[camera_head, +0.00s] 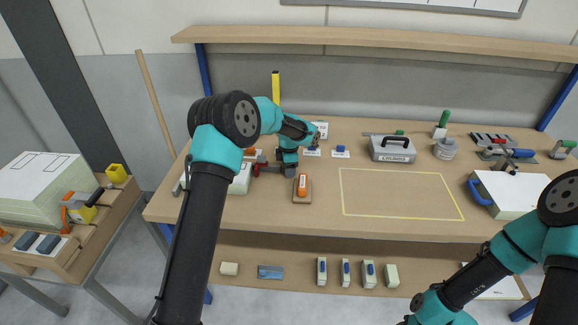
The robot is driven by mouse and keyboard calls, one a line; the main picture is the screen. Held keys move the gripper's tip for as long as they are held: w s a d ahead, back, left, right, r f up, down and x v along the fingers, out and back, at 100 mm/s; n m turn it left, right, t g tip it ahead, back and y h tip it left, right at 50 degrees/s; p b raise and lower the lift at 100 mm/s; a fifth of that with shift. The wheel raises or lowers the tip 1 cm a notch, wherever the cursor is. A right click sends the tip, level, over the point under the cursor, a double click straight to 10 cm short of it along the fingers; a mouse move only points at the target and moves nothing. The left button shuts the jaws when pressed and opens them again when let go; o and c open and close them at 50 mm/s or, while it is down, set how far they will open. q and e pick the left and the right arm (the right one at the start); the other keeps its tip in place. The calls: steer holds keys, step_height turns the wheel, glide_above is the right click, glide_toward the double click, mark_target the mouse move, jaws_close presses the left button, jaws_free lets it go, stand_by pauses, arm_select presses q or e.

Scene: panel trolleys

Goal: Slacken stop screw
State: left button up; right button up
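My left gripper (289,172) points down over the left part of the workbench, beside a small red-and-dark fitting (262,168) at the edge of a white block (241,180). The fingers are small and dark here, and I cannot tell whether they are open or shut, or touching the fitting. I cannot make out a stop screw for certain; my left arm and gripper hide part of this area. An orange-handled item (302,184) lies on a small wooden board just in front of the gripper. My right arm shows at the lower right, with its gripper outside the view.
A yellow-outlined rectangle on the workbench (400,193) is empty. Behind it stands a grey metal case (392,148); to the right lies a white panel stack with a blue handle (480,193). A wooden shelf (380,40) spans above. A side trolley (75,245) stands left.

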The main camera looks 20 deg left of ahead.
arm_select(q)
steer(key=shift+o, duration=1)
steer(key=shift+r, duration=0.15)
steer(key=shift+r, duration=3.35)
steer(key=shift+d, duration=0.1)
